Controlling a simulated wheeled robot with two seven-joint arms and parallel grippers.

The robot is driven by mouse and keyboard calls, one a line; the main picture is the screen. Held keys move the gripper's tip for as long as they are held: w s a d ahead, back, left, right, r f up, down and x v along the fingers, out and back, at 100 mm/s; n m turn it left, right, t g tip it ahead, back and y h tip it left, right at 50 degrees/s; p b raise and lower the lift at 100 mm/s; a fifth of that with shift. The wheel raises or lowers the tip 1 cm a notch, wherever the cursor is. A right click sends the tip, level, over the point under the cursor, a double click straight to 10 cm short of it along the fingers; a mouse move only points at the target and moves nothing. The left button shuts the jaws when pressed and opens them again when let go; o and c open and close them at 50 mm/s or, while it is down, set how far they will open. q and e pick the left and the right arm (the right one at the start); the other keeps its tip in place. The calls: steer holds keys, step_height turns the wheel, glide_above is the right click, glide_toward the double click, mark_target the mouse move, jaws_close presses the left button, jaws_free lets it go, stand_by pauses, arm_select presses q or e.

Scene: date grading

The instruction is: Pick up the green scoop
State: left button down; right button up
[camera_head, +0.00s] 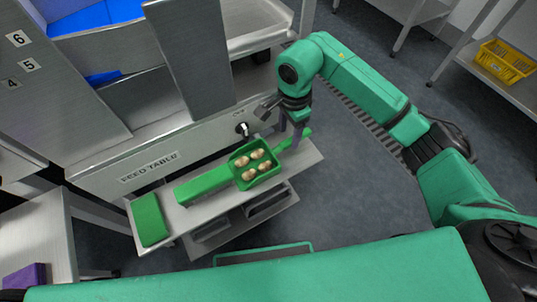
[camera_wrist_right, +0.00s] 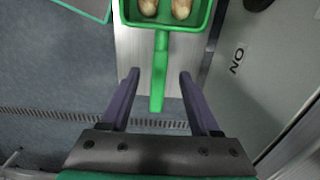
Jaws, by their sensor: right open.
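The green scoop (camera_head: 238,183) lies on the narrow metal shelf of the feed table, with several pale brown dates in its square pan. Its handle (camera_head: 297,139) points right, toward my right gripper. In the right wrist view the handle (camera_wrist_right: 159,75) runs down between the two purple fingers of my right gripper (camera_wrist_right: 157,78). The fingers are open, with a gap on both sides of the handle, and do not appear to touch it. In the head view my right gripper (camera_head: 296,133) is over the handle end. My left gripper is not in view.
A green block (camera_head: 150,220) and a long green bar (camera_head: 203,186) lie on the shelf (camera_head: 185,216) left of the scoop. A yellow crate (camera_head: 505,62) stands far right.

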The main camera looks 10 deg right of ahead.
mark_target(287, 141)
step_height(287, 141, down, 4)
steer(key=shift+s+a+f, duration=0.1)
steer(key=shift+a, duration=0.05)
jaws_close()
